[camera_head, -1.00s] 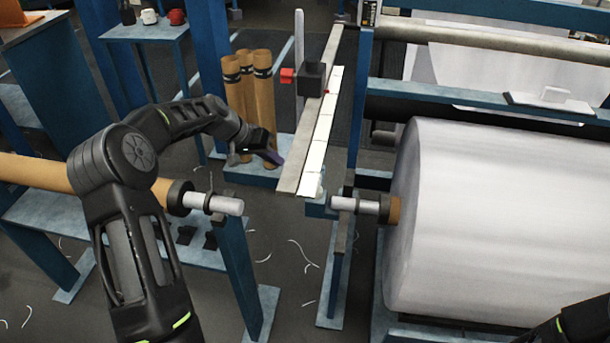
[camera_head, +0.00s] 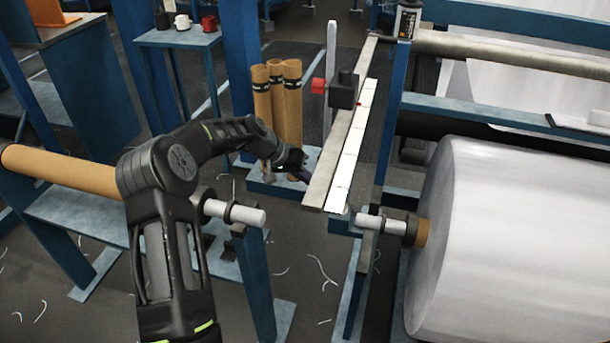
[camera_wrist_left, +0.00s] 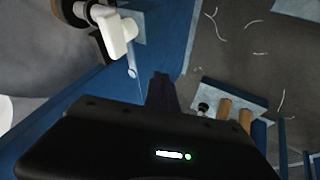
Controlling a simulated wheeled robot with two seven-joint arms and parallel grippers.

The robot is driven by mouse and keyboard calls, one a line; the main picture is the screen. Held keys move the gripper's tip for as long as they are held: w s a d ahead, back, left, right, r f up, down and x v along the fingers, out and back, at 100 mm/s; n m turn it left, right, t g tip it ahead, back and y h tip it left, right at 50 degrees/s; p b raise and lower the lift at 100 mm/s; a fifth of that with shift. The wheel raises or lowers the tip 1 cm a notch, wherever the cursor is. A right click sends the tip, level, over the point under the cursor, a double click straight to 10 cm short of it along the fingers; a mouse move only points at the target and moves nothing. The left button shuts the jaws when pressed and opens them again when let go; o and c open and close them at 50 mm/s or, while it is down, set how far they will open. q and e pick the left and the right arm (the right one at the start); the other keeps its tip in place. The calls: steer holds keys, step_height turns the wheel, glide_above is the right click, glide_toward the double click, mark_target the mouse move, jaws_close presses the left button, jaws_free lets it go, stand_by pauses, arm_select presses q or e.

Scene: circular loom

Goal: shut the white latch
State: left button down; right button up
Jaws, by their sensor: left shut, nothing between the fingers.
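In the left wrist view a white piece (camera_wrist_left: 117,32) with a short, thin arm hanging from it sits at the upper left, beside a dark round collar. It looks like the white latch, but I cannot tell its position clearly. In the head view I cannot pick the latch out near the end of the roll shaft (camera_head: 382,223). My left gripper (camera_head: 303,174) is left of the long pale beam's near end. Its dark fingers also show in the left wrist view (camera_wrist_left: 162,90), shut and empty, below and right of the white piece and apart from it. My right gripper is out of view.
A long beam with white strips (camera_head: 352,150) runs away from me, carrying a black block (camera_head: 343,90). Brown tubes (camera_head: 277,100) stand behind my left gripper. A large white roll (camera_head: 500,240) fills the right. A brown roller (camera_head: 65,170) lies at left.

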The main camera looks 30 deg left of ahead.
mark_target(344, 195)
arm_select(q)
steer(key=w+d+f, duration=0.4)
steer(key=d+f, duration=0.1)
steer(key=d, duration=0.1)
steer(key=shift+p, duration=0.35)
steer(key=shift+d, duration=0.1)
